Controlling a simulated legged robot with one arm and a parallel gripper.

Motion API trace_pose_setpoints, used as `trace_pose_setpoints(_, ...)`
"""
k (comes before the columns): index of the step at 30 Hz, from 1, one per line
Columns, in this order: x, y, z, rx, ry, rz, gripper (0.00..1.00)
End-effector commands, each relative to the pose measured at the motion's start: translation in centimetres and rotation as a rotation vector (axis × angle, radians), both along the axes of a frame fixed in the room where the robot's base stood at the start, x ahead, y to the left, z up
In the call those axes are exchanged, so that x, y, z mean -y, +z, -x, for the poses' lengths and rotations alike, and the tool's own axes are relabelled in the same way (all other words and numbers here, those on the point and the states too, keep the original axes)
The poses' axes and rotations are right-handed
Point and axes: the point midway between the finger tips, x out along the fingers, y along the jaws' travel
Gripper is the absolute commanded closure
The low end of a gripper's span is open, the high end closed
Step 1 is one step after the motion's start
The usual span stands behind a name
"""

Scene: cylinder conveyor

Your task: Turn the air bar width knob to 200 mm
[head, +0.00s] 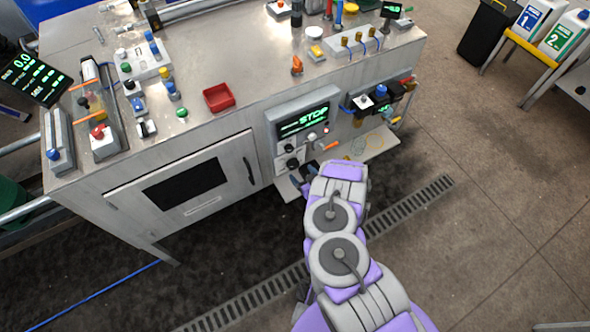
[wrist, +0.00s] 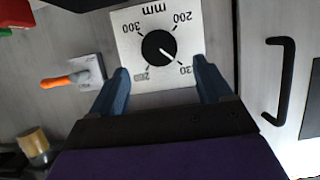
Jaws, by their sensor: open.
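In the wrist view, the black round knob (wrist: 158,47) sits at the middle of a white square dial plate (wrist: 125,30) marked in mm. Its white pointer line aims at the lower right, by the mark that looks like 120. The 200 mark is at the upper right of the dial and 300 at the upper left. My gripper (wrist: 160,65) is open, with one blue finger on each side of the plate's lower part. The fingers appear apart from the knob. In the head view, my gripper (head: 300,185) is low before the machine's control panel, partly hidden by my arm.
An orange-handled lever (wrist: 62,80) is left of the dial, and a black door handle (wrist: 282,82) is at the right. In the head view, a STOP display (head: 304,120) is above the knobs. A low shelf (head: 375,145) juts out at the panel's right.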

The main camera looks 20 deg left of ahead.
Motion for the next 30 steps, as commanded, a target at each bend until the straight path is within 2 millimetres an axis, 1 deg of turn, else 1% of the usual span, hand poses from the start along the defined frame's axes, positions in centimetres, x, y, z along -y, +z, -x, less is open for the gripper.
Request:
trace_pose_setpoints(1, -0.8, -0.8, -0.5, 0.001, 0.005, 0.001, 0.21)
trace_pose_setpoints(6, -2.9, -1.8, -2.4, 0.003, 0.003, -0.002, 0.21)
trace_pose_setpoints(12, -4.3, -2.4, -3.7, 0.002, 0.001, 0.0, 0.21)
trace_pose_setpoints(16, -4.7, -2.5, -4.0, 0.0, 0.0, -0.001, 0.21)
trace_pose_setpoints(24, -4.7, -2.5, -4.1, -0.001, -0.002, -0.001, 0.21)
trace_pose_setpoints(25, -4.7, -2.5, -4.1, -0.001, -0.002, -0.001, 0.22)
trace_pose_setpoints(30, -4.7, -2.5, -4.1, -0.001, -0.002, -0.001, 0.38)
